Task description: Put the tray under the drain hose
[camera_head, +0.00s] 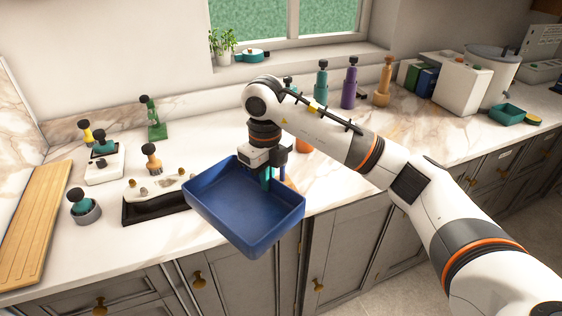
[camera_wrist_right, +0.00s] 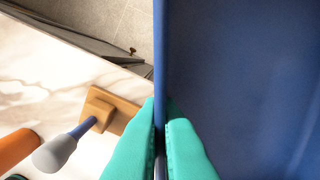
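A deep blue tray (camera_head: 240,198) is held in the air over the counter's front edge. It looks empty, and one corner points down toward the cabinets. My right gripper (camera_head: 267,180) is at its back right wall. In the right wrist view the teal fingertips (camera_wrist_right: 161,115) lie on either side of the thin blue wall (camera_wrist_right: 160,60), pinching it, with the tray's inside (camera_wrist_right: 240,80) to the right. I cannot pick out a drain hose in either view. My left gripper is not in view.
A black tray (camera_head: 128,213) with a pale lumpy thing stands left of the blue tray. Brushes, a cutting board (camera_head: 35,215) and bottles (camera_head: 349,85) are around the counter. In the wrist view a wooden block (camera_wrist_right: 110,108) and a grey-tipped blue handle (camera_wrist_right: 55,150) lie close by.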

